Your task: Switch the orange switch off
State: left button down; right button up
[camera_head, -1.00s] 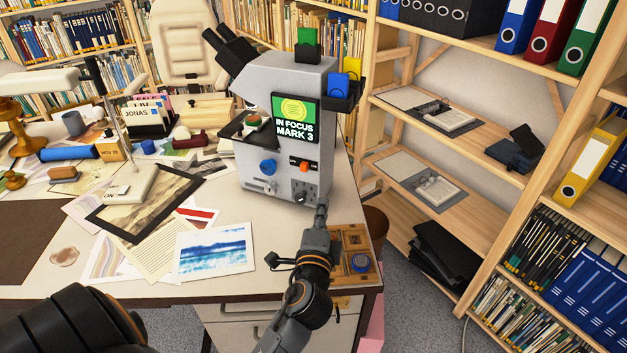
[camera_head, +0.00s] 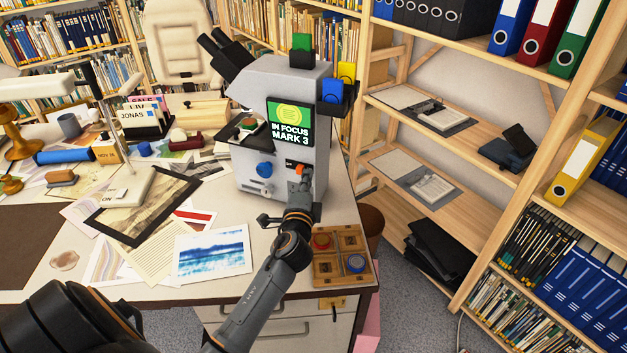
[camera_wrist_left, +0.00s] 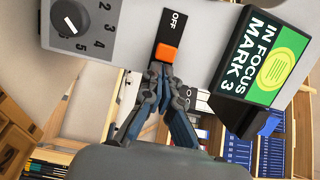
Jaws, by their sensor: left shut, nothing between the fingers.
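The orange switch (camera_head: 303,168) sits on a black plate on the front of the grey microscope-like machine (camera_head: 320,150), below its green screen. In the left wrist view the orange switch block (camera_wrist_left: 167,54) is at the end of its plate away from the "OFF" label (camera_wrist_left: 175,19). My left gripper (camera_head: 302,179) is at the machine's front, its fingers shut and empty. In the left wrist view its fingertips (camera_wrist_left: 160,70) are right at the switch's edge on the side away from "OFF"; I cannot tell whether they touch. They hide that end of the plate. My right gripper is not in view.
A blue knob (camera_head: 264,170) is left of the switch. A numbered dial (camera_wrist_left: 68,18) is close by in the left wrist view. A wooden tray (camera_head: 342,273) with red and blue round pieces lies on the desk corner. Prints and papers cover the desk to the left.

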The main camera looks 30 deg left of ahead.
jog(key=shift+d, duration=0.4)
pick_arm(q)
jog(key=shift+s+a, duration=0.25)
jog(key=shift+a, duration=0.85)
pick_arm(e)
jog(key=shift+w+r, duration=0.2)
